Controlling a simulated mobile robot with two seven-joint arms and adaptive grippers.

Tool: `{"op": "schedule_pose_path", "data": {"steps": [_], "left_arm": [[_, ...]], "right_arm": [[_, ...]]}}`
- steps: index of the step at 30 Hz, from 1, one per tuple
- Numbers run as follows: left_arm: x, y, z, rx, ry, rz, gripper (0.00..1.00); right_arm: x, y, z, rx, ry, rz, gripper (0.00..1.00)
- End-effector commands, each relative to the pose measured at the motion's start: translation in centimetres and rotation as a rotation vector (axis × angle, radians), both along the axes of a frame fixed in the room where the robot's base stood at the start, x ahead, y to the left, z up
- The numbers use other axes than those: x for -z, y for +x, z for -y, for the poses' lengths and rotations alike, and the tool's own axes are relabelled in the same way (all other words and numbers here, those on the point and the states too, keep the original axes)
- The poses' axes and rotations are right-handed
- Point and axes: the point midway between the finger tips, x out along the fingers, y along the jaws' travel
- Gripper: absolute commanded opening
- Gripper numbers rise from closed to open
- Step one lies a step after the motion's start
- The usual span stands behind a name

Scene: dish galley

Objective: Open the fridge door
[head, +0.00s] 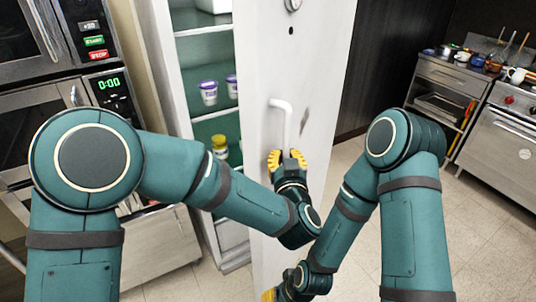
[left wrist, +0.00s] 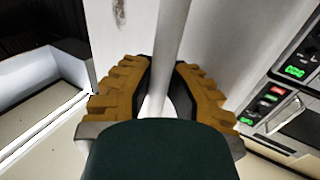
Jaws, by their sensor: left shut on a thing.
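The white fridge door (head: 258,70) stands partly open in the head view, with the fridge's shelves (head: 200,48) showing to its left. Its white vertical bar handle (head: 287,118) is on the door's face. My left gripper (head: 287,158), with yellow fingers, is shut on the lower part of the handle. In the left wrist view the handle (left wrist: 172,50) runs between the two yellow finger pads (left wrist: 160,95). My right gripper (head: 268,295) is low at the bottom edge, near the door's lower part. Only a bit of its yellow finger shows, and its opening is hidden.
White-and-purple tubs (head: 208,92) and a yellow-capped jar (head: 220,146) stand on the fridge shelves. Ovens with a green clock display (head: 110,84) are at the left. A steel counter (head: 445,75) and stove (head: 505,130) stand at the right. Tiled floor (head: 475,220) is clear in front of them.

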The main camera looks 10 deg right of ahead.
Motion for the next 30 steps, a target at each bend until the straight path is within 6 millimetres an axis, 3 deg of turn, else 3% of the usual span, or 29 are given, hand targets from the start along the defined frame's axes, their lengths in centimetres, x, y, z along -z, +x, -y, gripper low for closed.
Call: {"op": "schedule_pose_path", "data": {"steps": [17,18,20,30], "left_arm": [[0.13,-0.8,1.04,-0.001,0.002,-0.004,0.0],[0.14,-0.8,1.04,-0.001,0.002,-0.004,0.29],[0.12,-0.79,1.04,-0.001,0.001,-0.003,0.48],[-0.17,-0.72,1.03,-0.001,0.0,0.0,0.48]], "right_arm": [[0.2,-0.07,0.0,-0.001,0.0,-0.002,0.47],[0.2,-0.06,0.0,-0.001,0.0,-0.002,0.47],[0.2,-0.06,0.0,-0.001,0.0,-0.002,0.47],[0.2,-0.04,-0.01,0.0,0.0,-0.001,0.47]]}}
